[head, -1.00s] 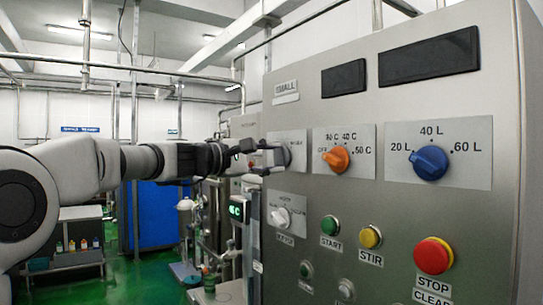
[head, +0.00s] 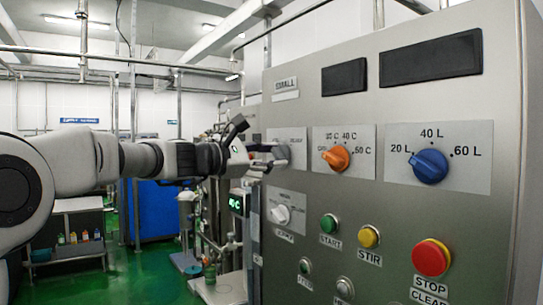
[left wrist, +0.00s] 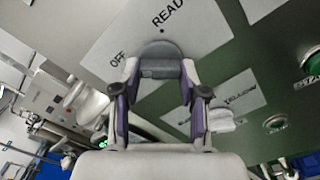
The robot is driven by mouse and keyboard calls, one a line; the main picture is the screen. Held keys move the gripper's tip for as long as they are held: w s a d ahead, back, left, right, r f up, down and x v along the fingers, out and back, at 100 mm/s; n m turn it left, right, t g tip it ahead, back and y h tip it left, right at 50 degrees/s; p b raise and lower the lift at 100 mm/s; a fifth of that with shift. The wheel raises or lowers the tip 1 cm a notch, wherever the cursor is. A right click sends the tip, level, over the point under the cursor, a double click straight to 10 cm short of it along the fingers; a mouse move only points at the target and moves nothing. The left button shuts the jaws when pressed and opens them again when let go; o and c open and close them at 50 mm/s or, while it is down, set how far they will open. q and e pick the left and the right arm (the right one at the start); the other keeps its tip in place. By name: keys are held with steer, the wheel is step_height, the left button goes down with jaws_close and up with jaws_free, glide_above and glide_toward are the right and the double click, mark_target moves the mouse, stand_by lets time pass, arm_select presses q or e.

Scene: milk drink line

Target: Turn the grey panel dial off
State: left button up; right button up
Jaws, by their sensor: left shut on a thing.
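The grey dial (head: 282,152) sits on the upper left plate of the steel control panel. It also shows in the left wrist view (left wrist: 160,58), on a white plate with the word OFF to its left and a partly visible word starting READ above it. My left gripper (head: 262,160) reaches the dial from the left. In the left wrist view, the fingers of my left gripper (left wrist: 160,70) stand on both sides of the dial, shut on it. I cannot tell exactly which mark the dial points to. My right gripper is not in view.
An orange dial (head: 337,158) and a blue dial (head: 430,166) are to the right. A white dial (head: 281,215) is just below. Green START (head: 329,224), yellow STIR (head: 368,237) and red STOP (head: 431,258) buttons are lower on the panel. Pipes stand behind my arm.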

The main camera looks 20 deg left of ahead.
arm_select(q)
steer(key=o, duration=1.1)
steer(key=shift+f, duration=0.1)
steer(key=shift+o, duration=0.2)
steer(key=shift+a, duration=0.15)
